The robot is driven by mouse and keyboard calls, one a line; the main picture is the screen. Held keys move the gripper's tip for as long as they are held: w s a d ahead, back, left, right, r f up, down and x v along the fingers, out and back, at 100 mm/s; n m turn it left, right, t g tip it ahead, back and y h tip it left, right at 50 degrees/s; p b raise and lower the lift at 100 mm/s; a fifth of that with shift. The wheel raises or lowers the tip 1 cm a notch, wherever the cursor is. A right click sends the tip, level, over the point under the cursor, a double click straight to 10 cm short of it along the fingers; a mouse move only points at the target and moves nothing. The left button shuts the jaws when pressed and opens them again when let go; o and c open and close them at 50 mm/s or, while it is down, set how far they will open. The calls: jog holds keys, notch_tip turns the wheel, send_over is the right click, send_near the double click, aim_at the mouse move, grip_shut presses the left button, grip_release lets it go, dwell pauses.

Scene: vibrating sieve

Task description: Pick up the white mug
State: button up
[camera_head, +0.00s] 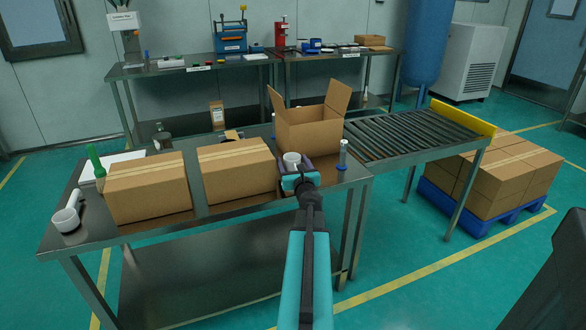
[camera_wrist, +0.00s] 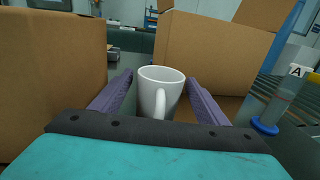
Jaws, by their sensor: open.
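The white mug (camera_head: 291,160) stands upright on the steel table in front of the open cardboard box. In the wrist view the mug (camera_wrist: 160,92) is between the two purple fingers of my gripper (camera_wrist: 158,95), with its handle towards me. My gripper (camera_head: 296,172) is open, with a finger on each side of the mug. A gap shows on the left side; on the right the finger looks close to the mug, and I cannot tell whether it touches. The mug's base is partly hidden by the gripper body.
Closed boxes (camera_head: 235,170) (camera_head: 147,188) stand to the left, one close to my gripper. The open box (camera_head: 309,130) stands right behind. A clear cylinder with a blue base (camera_wrist: 284,106) is to the right. A roller conveyor (camera_head: 410,136) adjoins at right.

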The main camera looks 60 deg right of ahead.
jog(key=c, duration=1)
jog(key=shift+r, duration=0.1)
notch_tip(320, 180, up, 18)
jog(key=p, duration=0.7)
jog(key=shift+p, duration=0.3)
